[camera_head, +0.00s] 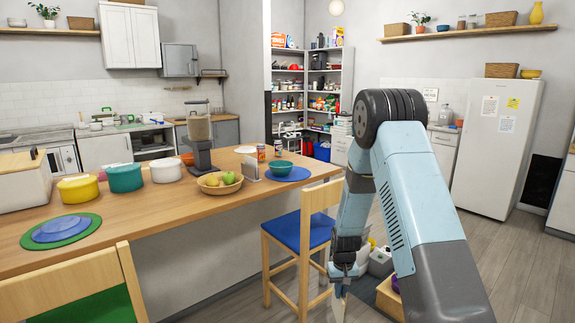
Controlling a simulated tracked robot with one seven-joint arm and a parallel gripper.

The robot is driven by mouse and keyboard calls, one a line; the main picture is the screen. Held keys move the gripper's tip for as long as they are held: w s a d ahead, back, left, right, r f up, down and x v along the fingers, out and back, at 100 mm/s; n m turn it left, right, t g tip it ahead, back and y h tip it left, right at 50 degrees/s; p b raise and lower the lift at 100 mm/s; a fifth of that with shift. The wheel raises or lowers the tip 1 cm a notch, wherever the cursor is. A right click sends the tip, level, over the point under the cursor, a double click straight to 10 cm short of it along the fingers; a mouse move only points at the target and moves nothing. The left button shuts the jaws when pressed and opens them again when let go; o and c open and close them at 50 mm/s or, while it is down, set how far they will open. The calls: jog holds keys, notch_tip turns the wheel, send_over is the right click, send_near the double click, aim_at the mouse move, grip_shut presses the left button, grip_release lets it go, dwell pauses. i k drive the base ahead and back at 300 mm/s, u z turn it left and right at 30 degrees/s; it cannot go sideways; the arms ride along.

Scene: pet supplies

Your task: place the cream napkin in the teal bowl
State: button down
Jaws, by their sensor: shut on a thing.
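My gripper (341,279) hangs low in front of the blue-seated stool, to the right of the counter, and is partly hidden by my arm. It is shut on a thin pale thing that hangs below the fingers, which looks like the cream napkin (339,293); its lower part is hard to make out. The teal bowl (281,169) stands upright on a round blue mat at the right end of the counter, above and to the left of my gripper. I cannot see clearly into the bowl.
The wooden counter (215,210) holds a fruit bowl (219,183), a napkin holder (250,168), two cans and several canisters. The stool (308,232) stands between my gripper and the counter. Boxes (381,262) lie on the floor behind my arm.

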aim_at(281, 169)
jog(key=i, duration=0.85)
